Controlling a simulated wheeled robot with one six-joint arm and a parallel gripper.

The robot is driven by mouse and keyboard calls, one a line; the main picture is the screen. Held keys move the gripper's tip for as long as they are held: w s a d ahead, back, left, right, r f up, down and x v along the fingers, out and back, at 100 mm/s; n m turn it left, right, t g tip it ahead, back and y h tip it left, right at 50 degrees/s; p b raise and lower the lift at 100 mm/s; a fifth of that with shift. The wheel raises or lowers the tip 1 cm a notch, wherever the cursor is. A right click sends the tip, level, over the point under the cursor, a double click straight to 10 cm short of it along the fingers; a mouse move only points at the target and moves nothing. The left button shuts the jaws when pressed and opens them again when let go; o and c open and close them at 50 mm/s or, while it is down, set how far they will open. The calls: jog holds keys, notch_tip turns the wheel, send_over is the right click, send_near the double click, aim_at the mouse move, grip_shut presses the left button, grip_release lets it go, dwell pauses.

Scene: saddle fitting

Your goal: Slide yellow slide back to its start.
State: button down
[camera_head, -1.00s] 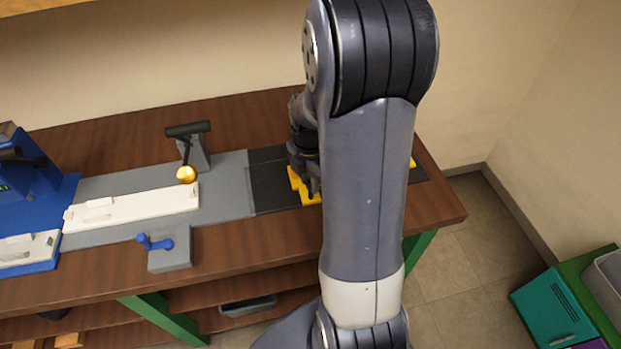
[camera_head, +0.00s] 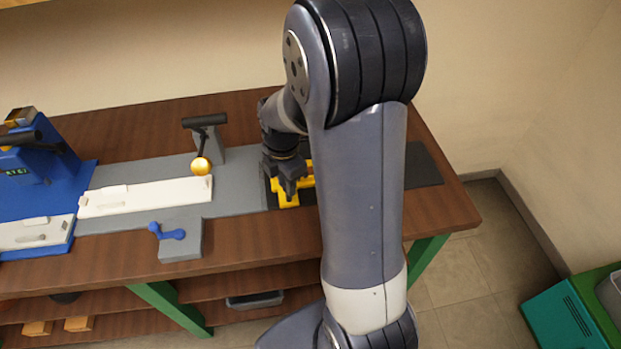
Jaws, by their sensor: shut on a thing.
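The yellow slide (camera_head: 286,199) sits on the dark track (camera_head: 424,165) at the right end of the grey fixture. My gripper (camera_head: 288,184) is over the slide and shut on it, near the left end of the dark track. My forearm hides the right part of the slide and the middle of the track. The fingertips are small and dark, so their exact contact is hard to see.
Left of the slide, the grey bed (camera_head: 236,195) carries a long white block (camera_head: 146,196). A black-handled lever with a gold ball (camera_head: 201,166) stands behind it, a blue lever (camera_head: 167,232) in front. A blue machine (camera_head: 40,180) stands at far left.

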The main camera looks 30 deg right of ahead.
jog(key=a, duration=0.1)
jog(key=w+a, duration=0.1)
jog(key=a, duration=0.1)
jog(key=c, duration=1.2)
grip_release()
jog(key=shift+a, duration=0.15)
jog(key=shift+c, duration=0.2)
jog(key=shift+o, duration=0.2)
notch_tip(320, 180, up, 11)
jog(key=shift+b, duration=0.35)
jog(key=shift+f, duration=0.15)
